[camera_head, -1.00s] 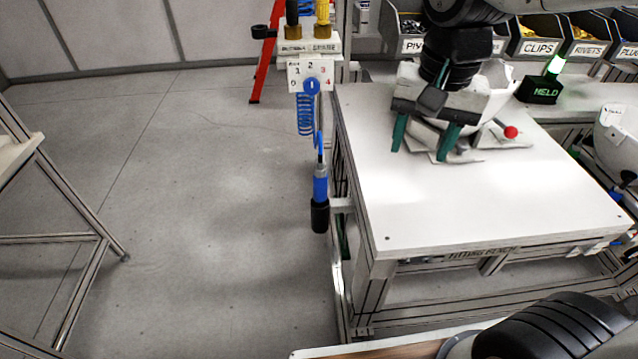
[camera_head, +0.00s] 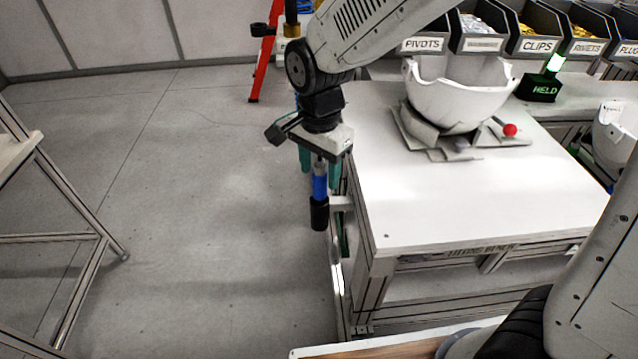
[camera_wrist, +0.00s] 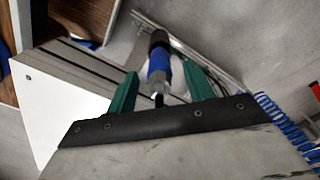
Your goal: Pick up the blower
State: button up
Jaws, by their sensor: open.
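The blower (camera_head: 319,197), with a blue body and a black lower end, hangs upright at the left side of the fitting bench, at a small bracket. It also shows in the wrist view (camera_wrist: 159,62), pointing away from the camera. My gripper (camera_head: 320,165) is above the blower, with its green fingers down around the blower's upper part. In the wrist view the fingers of my gripper (camera_wrist: 160,88) stand apart on either side of the blower, with gaps visible. The blower's top and most of its coiled hose are hidden behind my gripper in the head view.
The white fitting bench (camera_head: 470,210) stands right of the blower. A white helmet shell (camera_head: 458,98) sits on a grey cradle there. Labelled bins (camera_head: 480,35) line the back. The blue coiled hose (camera_wrist: 285,130) is close to my gripper.

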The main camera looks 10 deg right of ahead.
notch_tip(320, 180, down, 2)
jog(key=shift+f, duration=0.1)
jog(key=c, duration=0.8)
